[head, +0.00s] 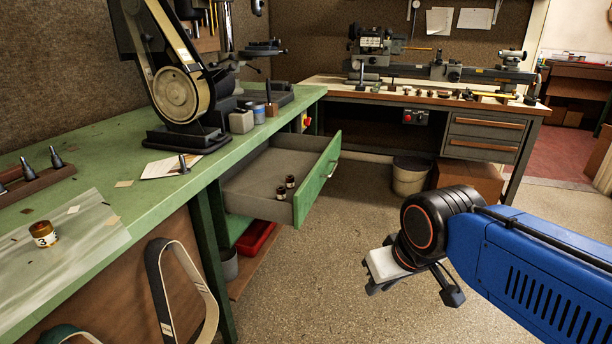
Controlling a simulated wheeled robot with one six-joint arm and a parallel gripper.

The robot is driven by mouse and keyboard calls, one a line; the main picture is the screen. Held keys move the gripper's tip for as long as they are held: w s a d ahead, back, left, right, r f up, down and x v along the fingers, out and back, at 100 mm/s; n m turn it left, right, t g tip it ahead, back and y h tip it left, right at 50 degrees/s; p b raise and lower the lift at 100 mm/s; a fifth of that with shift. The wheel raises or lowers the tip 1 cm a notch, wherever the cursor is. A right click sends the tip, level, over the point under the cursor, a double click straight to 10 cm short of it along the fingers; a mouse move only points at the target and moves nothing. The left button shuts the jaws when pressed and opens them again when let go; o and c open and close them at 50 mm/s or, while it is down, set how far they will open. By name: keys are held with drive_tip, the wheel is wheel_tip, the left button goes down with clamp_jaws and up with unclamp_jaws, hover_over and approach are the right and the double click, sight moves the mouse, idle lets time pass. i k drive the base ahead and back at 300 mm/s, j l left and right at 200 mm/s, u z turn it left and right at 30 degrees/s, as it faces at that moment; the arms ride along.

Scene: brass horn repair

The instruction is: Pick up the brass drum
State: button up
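A small brass drum (43,234) with a white label reading 3 and a dark reddish top stands upright on a pale sheet (85,240) at the near left of the green bench (245,140). Two similar small brass-and-dark drums, one nearer (281,191) and one farther (290,181), stand in the open drawer (255,178). My gripper (412,290) is at the right, over the floor, well apart from all of these. Its dark fingers are spread and nothing shows between them.
A belt sander (175,95) stands on the bench, with a wooden holder of pegs (35,175) at the left. The open drawer juts out from the bench. Sanding belts (185,290) hang at its front. A lathe bench (430,92) stands at the back. The floor between is clear.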

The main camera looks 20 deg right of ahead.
sight(45, 236)
drive_tip(key=u, duration=1.9)
